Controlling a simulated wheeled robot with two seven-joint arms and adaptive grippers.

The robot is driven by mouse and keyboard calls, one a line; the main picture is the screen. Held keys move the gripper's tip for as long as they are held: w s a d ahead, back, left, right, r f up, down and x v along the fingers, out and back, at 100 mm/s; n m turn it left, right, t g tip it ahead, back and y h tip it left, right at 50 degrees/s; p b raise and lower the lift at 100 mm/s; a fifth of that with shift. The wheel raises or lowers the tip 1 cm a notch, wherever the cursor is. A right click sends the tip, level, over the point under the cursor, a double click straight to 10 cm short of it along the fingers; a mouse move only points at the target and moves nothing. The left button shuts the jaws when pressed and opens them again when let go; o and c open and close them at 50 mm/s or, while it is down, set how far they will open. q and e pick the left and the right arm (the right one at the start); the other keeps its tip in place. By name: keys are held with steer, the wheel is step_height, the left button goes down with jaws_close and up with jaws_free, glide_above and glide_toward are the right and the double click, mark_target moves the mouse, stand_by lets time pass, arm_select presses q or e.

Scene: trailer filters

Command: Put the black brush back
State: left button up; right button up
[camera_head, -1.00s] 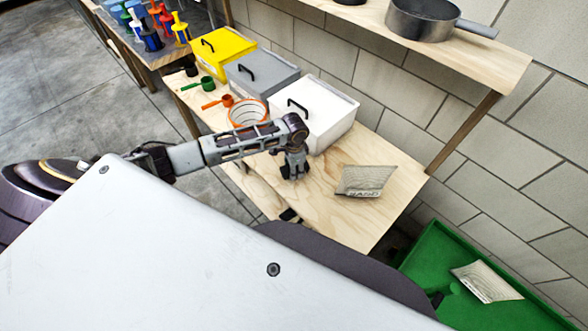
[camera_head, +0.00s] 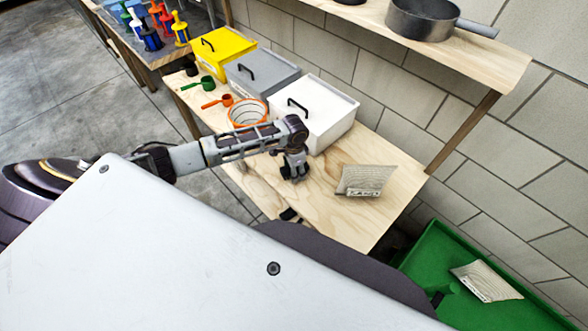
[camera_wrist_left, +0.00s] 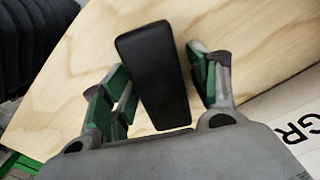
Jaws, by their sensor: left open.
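In the left wrist view, a plain black block-like thing (camera_wrist_left: 153,70), which looks like the black brush, lies lengthwise between the fingers of my left gripper (camera_wrist_left: 158,88). A gap shows on its right side, and the fingers are not closed on it. In the head view a small dark thing (camera_head: 289,214), likely the same brush, shows at the table's front edge, partly cut off by my body. My left gripper (camera_head: 295,172) points down over the wooden table, in front of the white box. My right gripper is not in view.
The wooden table (camera_head: 350,225) holds white (camera_head: 325,125), grey (camera_head: 262,75) and yellow (camera_head: 225,50) boxes, an orange-rimmed basket (camera_head: 247,112), scoops and a printed bag (camera_head: 366,180). A green tray (camera_head: 440,255) with another bag is at lower right. A shelf with a pot (camera_head: 420,20) hangs above.

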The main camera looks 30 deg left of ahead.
arm_select(q)
steer(key=shift+r, duration=0.15)
step_height(320, 180, up, 12)
stand_by(0.7)
steer(key=shift+d, duration=0.1)
stand_by(0.6)
